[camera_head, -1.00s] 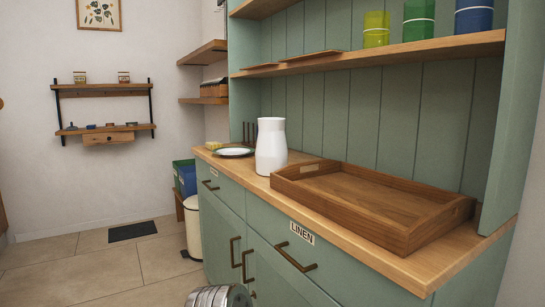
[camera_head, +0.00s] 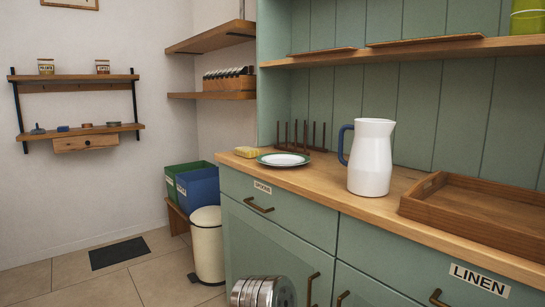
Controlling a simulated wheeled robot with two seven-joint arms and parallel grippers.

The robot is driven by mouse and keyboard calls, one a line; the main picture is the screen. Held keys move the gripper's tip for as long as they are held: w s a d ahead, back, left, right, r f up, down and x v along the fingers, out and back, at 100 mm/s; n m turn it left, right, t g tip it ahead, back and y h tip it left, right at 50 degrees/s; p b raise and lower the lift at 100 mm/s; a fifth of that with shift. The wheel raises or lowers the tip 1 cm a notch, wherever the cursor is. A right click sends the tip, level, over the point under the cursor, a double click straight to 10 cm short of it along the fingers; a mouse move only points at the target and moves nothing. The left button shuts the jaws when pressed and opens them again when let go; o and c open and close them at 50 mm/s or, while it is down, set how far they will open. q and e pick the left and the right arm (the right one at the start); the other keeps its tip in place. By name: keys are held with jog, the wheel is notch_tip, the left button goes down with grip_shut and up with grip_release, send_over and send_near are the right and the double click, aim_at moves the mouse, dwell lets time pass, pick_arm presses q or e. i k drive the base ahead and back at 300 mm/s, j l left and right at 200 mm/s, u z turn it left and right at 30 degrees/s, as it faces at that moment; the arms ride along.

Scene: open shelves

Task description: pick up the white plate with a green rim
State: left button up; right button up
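The white plate with a green rim (camera_head: 283,159) lies flat on the wooden counter of the green cabinet, near its left end. It is in full view, left of a white jug (camera_head: 371,157) with a blue handle and in front of a plate rack with dark upright pegs (camera_head: 301,136). A silver ribbed cylindrical part, which looks like a piece of my own arm, shows at the bottom edge. Neither of my grippers can be seen in this view.
A yellow sponge (camera_head: 246,152) lies just left of the plate. A wooden tray (camera_head: 478,211) fills the counter at right. Green and blue bins (camera_head: 198,188) and a cream pedal bin (camera_head: 207,245) stand left of the cabinet.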

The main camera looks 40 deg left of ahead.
aim_at(277, 159)
jog(key=i+j+u, duration=0.2)
jog(key=j, duration=1.9)
jog(key=k, duration=0.1)
